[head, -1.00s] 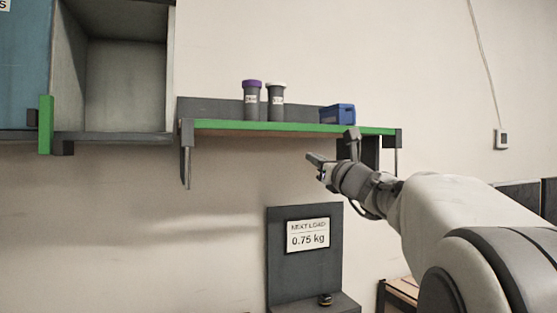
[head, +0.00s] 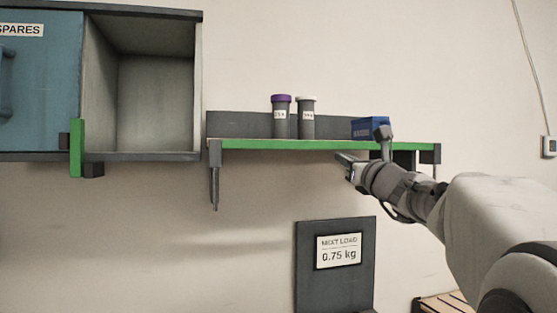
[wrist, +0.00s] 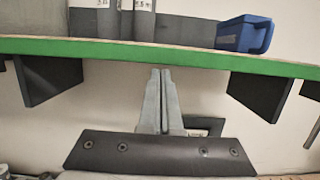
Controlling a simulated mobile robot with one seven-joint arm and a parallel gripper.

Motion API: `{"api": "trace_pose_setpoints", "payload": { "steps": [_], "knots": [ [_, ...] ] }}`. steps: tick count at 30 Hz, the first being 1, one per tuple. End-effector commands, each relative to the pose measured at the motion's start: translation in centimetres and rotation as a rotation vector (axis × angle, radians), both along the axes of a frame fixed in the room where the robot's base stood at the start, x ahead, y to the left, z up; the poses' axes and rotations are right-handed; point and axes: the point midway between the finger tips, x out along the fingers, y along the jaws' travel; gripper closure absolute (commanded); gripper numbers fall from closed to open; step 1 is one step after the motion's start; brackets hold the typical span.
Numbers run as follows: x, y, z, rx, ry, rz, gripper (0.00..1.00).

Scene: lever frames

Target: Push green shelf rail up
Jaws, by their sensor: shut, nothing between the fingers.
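The green shelf rail (head: 300,144) is the front edge of a wall shelf and looks about level in the head view. It also crosses the wrist view (wrist: 110,50) from side to side. My gripper (head: 342,158) is just below the rail, right of its middle. In the wrist view my gripper's fingers (wrist: 160,72) are together and empty, with their tips just under the rail. I cannot tell whether they touch it.
On the shelf stand a purple-capped bottle (head: 281,117), a white-capped bottle (head: 307,118) and a blue bin (head: 370,128). A cabinet (head: 155,100) with a green upright handle (head: 77,148) is at the left. A sign reading 0.75 kg (head: 339,251) is below.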

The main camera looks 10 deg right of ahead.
Motion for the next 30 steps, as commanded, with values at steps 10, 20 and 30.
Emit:
{"api": "trace_pose_setpoints", "payload": {
  "steps": [10,20,30],
  "knots": [
    [0.0,0.1,4.6,0.000,-0.003,0.001,1.00],
    [0.0,0.1,8.4,0.000,-0.004,0.002,1.00],
    [-0.1,0.1,8.5,-0.001,-0.004,0.001,1.00]
  ]
}}
